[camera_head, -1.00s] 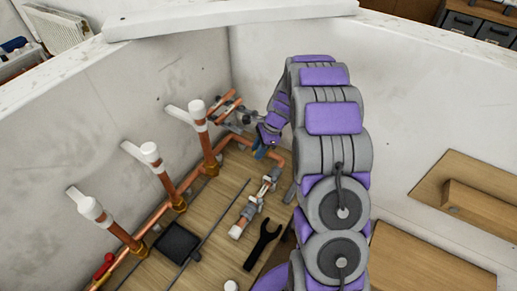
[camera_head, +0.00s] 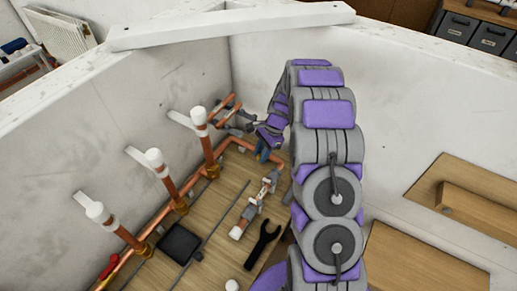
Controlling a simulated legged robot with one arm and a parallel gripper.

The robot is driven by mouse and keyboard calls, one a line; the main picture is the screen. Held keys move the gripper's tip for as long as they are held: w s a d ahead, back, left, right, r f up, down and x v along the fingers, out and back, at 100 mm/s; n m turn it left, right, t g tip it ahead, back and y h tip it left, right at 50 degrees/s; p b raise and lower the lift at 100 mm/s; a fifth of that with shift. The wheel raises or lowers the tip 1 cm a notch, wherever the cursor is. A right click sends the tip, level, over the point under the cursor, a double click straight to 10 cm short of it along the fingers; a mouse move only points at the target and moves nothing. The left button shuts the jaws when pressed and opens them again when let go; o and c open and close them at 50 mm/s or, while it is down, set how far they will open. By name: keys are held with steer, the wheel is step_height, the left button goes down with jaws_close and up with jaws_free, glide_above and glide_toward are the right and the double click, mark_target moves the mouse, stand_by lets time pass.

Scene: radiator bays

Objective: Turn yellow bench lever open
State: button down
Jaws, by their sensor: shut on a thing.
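My gripper (camera_head: 265,150) is at the far corner of the wooden bench (camera_head: 215,215), by the bend of a copper pipe (camera_head: 240,143). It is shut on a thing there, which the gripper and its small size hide. Something blue shows at the fingertips; I cannot tell if it is a finger or a handle. I cannot make out a yellow lever.
Three copper risers with white caps (camera_head: 155,160) stand along the left wall. A red handle (camera_head: 108,267) is at lower left. A black spanner (camera_head: 262,243) and a dark square tray (camera_head: 180,243) lie on the bench. White walls (camera_head: 330,60) enclose the corner.

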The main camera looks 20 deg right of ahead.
steer(key=d+n+g+h+p, duration=0.1)
steer(key=n, duration=0.3)
steer(key=d+n+g+h+p, duration=0.1)
steer(key=d+n+p, duration=0.1)
steer(key=n, duration=0.1)
steer(key=d+n+g+p, duration=0.1)
steer(key=d+n+p, duration=0.1)
steer(key=n, duration=0.2)
steer(key=shift+n+h, duration=0.3)
steer(key=shift+h, duration=0.1)
steer(key=shift+w+d+n+g+h+p, duration=0.2)
steer(key=shift+d+n+h, duration=0.1)
steer(key=shift+n, duration=0.45)
steer(key=shift+w+d+n+g+h+p, duration=0.1)
steer(key=shift+w+d+n+h+p, duration=0.15)
steer(key=shift+n, duration=0.5)
steer(key=c, duration=1.4)
jaws_free()
steer(key=o, duration=0.5)
steer(key=shift+w+f, duration=0.1)
steer(key=shift+d, duration=0.15)
